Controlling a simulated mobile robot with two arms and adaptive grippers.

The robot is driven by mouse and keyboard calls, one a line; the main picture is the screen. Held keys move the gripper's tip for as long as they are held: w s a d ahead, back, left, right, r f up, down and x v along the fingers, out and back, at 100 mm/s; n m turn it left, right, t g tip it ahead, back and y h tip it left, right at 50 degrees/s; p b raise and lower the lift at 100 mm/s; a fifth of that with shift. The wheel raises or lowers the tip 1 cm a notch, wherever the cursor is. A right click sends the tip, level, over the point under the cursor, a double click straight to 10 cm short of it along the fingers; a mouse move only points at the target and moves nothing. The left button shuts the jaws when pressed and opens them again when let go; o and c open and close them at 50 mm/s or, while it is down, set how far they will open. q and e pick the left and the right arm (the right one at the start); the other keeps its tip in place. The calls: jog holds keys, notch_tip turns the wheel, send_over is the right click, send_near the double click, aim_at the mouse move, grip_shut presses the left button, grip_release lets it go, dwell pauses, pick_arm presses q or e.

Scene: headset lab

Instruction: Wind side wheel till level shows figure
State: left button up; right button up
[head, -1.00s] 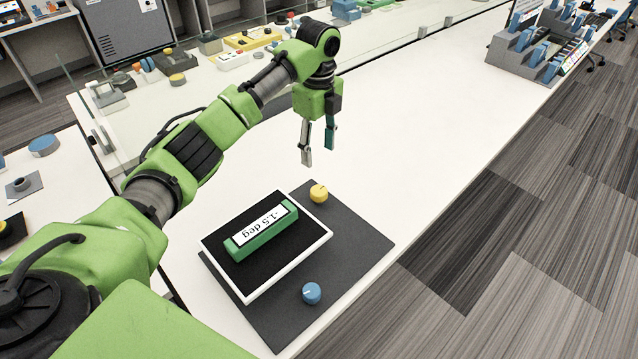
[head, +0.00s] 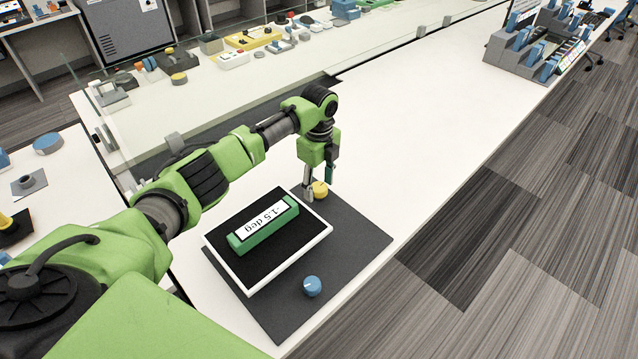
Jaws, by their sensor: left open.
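The level (head: 263,229) is a green block with a white display that reads "-1.5 deg", upside down in the head view. It lies on a black plate with a white rim (head: 330,231). A yellow knob (head: 320,189) stands at the plate's far corner and a blue knob (head: 312,286) at its near right side. My left gripper (head: 318,186) is open at the yellow knob, its fingers pointing down. One finger is left of the knob, the other right of and behind it. I cannot tell whether they touch it. My right gripper is not in view.
The plate and knobs sit on a dark grey mat (head: 358,240) near the white table's (head: 420,130) right edge. A grey rack with blue parts (head: 535,45) stands far right. Several devices line the back bench.

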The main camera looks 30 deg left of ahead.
pick_arm(q)
jog(key=c, duration=1.1)
jog(key=shift+c, duration=0.2)
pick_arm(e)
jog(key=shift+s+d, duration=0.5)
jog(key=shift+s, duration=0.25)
